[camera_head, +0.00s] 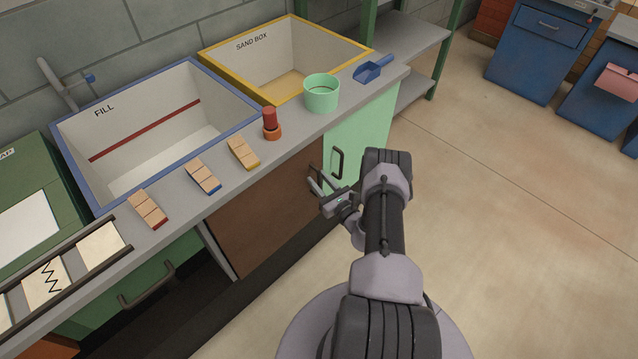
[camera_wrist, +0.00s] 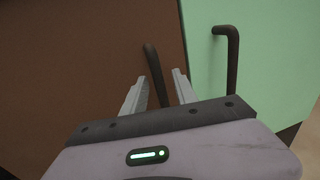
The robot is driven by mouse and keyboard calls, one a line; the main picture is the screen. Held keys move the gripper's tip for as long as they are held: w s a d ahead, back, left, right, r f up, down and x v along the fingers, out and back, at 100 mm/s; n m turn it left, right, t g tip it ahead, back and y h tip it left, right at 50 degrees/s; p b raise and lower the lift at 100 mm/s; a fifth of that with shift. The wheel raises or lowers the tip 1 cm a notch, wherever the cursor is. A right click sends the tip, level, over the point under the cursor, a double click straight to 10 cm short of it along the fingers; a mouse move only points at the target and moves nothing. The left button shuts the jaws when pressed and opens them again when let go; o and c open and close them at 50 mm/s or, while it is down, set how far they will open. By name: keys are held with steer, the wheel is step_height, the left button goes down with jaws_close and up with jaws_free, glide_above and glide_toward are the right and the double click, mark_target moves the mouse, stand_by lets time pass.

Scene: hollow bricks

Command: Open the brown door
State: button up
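The brown door (camera_head: 262,215) is the cabinet front under the counter and looks closed. It fills the left of the wrist view (camera_wrist: 75,70). Its dark bar handle (camera_wrist: 153,70) stands near its right edge. My gripper (camera_head: 318,182) is at the right end of the brown door. In the wrist view my gripper (camera_wrist: 158,80) has its two fingers apart, one on each side of the handle, with gaps visible. The handle's lower end is hidden behind my gripper's body.
A light green door (camera_head: 362,140) with its own dark handle (camera_wrist: 232,60) adjoins on the right. The counter above holds a mint cup (camera_head: 321,94), a blue scoop (camera_head: 370,72), a red and orange piece (camera_head: 271,124) and small wooden blocks (camera_head: 244,153). Open floor (camera_head: 500,200) lies to the right.

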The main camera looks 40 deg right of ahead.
steer(key=shift+c, duration=0.2)
jaws_close()
stand_by(1.3)
